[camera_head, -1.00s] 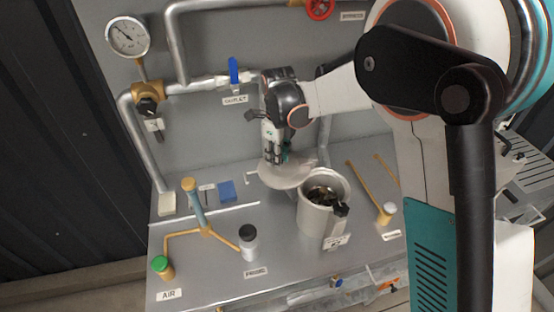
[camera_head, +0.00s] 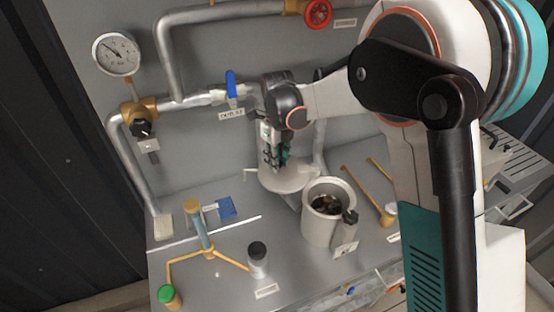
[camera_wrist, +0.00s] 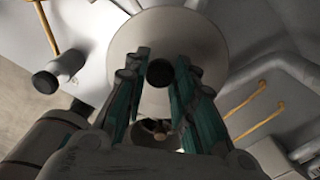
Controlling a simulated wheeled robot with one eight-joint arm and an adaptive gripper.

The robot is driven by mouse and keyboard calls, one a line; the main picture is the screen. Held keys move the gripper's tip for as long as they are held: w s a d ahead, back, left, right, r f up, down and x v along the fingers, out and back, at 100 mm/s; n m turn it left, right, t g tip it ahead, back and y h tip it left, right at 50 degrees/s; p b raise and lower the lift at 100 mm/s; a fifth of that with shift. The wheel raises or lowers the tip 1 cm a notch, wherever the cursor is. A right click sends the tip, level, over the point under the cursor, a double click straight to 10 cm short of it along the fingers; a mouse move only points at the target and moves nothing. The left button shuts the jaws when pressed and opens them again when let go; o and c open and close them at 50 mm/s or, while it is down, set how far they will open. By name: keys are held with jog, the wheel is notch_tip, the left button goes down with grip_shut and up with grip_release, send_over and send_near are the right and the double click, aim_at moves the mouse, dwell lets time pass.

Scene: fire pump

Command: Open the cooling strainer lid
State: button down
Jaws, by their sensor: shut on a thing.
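The cooling strainer (camera_head: 318,228) is a light grey pot on the bench, its top open and dark material visible inside. Its round pale lid (camera_head: 288,182) is off the opening, behind and left of the pot. My gripper (camera_head: 275,165) points down over the lid. In the wrist view, the teal fingers (camera_wrist: 160,78) close around the dark knob (camera_wrist: 160,72) at the middle of the lid (camera_wrist: 205,42). Part of the pot's opening (camera_wrist: 150,132) shows below the lid there. The fingertips' contact is hidden in the head view.
A blue-handled valve (camera_head: 231,84) and pipes run along the back panel, with a gauge (camera_head: 117,54) at left. A black-capped cylinder (camera_head: 258,260) and yellow pipework (camera_head: 207,252) stand left of the pot. Yellow rods (camera_head: 368,195) lie to its right.

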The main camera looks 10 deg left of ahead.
jog(key=c, duration=1.3)
grip_release()
jog(key=shift+r, duration=0.1)
notch_tip(320, 180, up, 12)
